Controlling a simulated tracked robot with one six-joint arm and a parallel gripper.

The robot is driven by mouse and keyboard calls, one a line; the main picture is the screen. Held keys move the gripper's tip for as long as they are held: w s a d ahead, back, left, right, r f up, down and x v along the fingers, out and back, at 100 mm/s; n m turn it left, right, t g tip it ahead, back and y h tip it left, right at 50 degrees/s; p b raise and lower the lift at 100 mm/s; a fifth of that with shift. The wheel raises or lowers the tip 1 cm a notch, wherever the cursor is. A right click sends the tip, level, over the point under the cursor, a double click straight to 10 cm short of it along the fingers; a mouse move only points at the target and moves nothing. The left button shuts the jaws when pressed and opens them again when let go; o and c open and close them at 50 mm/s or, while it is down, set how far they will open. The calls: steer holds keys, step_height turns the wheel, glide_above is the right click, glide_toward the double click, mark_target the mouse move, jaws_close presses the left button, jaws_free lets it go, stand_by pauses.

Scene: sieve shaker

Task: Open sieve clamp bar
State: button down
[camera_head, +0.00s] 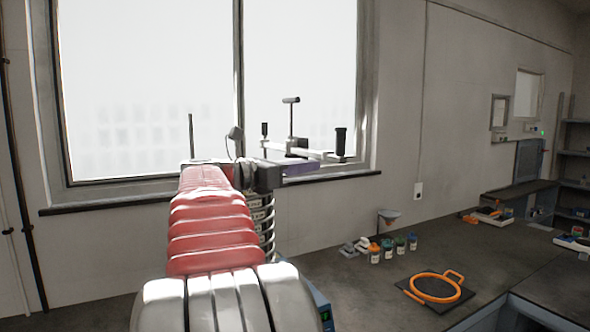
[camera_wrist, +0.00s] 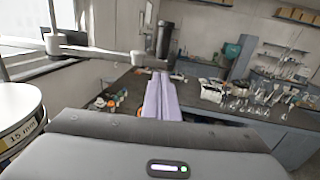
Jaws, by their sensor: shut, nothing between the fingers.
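The sieve clamp bar (camera_head: 320,154) is a pale bar lying across the top of the shaker in the head view. A black upright handle (camera_head: 341,141) stands at its right end, and a T-shaped screw (camera_head: 291,118) rises near its middle. In the wrist view the bar (camera_wrist: 95,53) crosses the upper left, with the black handle (camera_wrist: 165,39) beyond my fingertips. My gripper (camera_head: 302,167) has purple fingers, shut and empty, just below the bar. They also show in the wrist view (camera_wrist: 160,78). Contact with the handle cannot be told. The sieve stack (camera_head: 268,215) is largely hidden by my arm.
A labelled sieve (camera_wrist: 20,120) is close at left in the wrist view. The bench holds several small bottles (camera_head: 388,248), a funnel (camera_head: 388,217) and an orange ring (camera_head: 436,288) on a dark plate. Glassware (camera_wrist: 260,95) stands on the bench at right.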

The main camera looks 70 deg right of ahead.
mark_target(336, 162)
steer(key=x, duration=0.8)
steer(key=shift+s+d, duration=0.2)
steer(key=shift+d, duration=0.15)
